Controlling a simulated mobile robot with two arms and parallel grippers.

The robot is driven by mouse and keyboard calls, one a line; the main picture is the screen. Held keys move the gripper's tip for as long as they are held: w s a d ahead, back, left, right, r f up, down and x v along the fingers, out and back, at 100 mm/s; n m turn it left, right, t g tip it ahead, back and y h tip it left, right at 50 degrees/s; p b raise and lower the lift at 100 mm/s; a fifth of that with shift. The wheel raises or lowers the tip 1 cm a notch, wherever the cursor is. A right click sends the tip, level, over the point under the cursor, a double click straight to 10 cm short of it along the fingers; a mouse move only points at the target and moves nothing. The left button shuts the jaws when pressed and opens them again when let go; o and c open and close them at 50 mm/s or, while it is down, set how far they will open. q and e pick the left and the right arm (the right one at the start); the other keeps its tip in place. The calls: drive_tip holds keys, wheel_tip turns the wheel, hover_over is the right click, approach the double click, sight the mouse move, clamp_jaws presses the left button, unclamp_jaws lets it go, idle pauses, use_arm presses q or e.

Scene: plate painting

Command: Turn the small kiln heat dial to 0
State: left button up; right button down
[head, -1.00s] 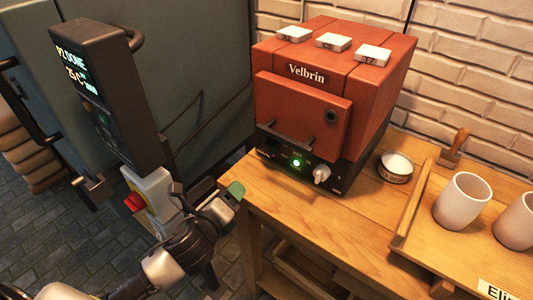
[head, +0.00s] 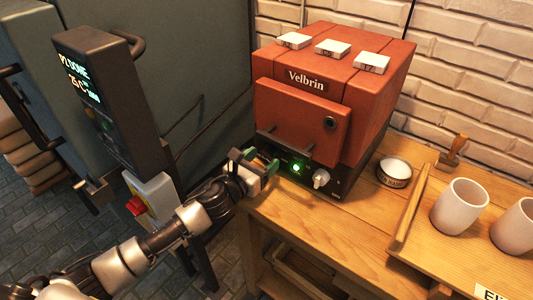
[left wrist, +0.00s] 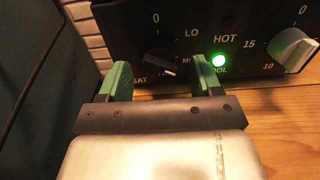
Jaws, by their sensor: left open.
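The small kiln (head: 335,85) is a red box marked Velbrin on the wooden bench. Its black control panel shows up close in the left wrist view (left wrist: 195,20). The heat dial (left wrist: 160,58) is a dark knob below a 0 mark, with LO to its right. A white mark shows at its lower edge, away from the 0. My left gripper (head: 264,162) is in front of the panel's left end. In the left wrist view its green fingers are open, one on each side of the dial's lower part; contact cannot be told. In the head view the gripper hides the dial.
A pale second knob (left wrist: 292,48) and a lit green lamp (left wrist: 218,60) sit to the dial's right. A round tin (head: 394,172), a wooden tray (head: 410,215) and white cups (head: 461,207) stand farther right. A dark controller (head: 105,95) rises at left.

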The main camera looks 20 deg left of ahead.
use_arm(q)
drive_tip(key=shift+x, duration=1.1)
drive_tip(key=c, duration=0.9)
